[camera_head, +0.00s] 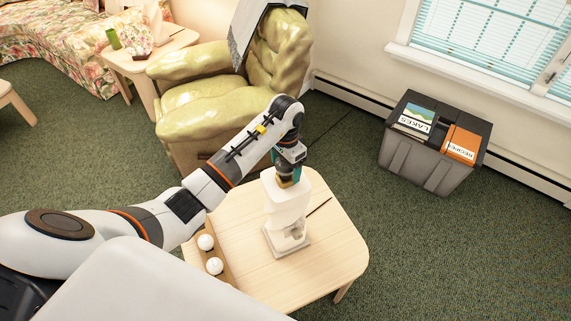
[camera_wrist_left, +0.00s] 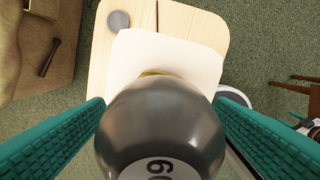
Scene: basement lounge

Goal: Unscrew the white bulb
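A lamp with a white squared shade (camera_head: 287,203) stands upright on the small wooden table (camera_head: 325,258). My left gripper (camera_head: 287,180) points down over the top of the shade. In the left wrist view, a round bulb (camera_wrist_left: 160,125) marked "60" sits between the teal fingers of the left gripper (camera_wrist_left: 161,100). It looks dark grey there, not white. The fingers flank it closely, but whether they press on it is not clear. The shade (camera_wrist_left: 135,55) shows beyond it. Two white bulbs (camera_head: 206,242) (camera_head: 214,265) rest on a brown holder at the table's left. My right gripper is out of view.
A thin dark stick (camera_head: 319,206) lies on the table behind the lamp. A green armchair (camera_head: 225,90) stands behind the table. A grey bin (camera_head: 430,150) with labelled folders stands by the wall at right. The carpet between table and bin is clear.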

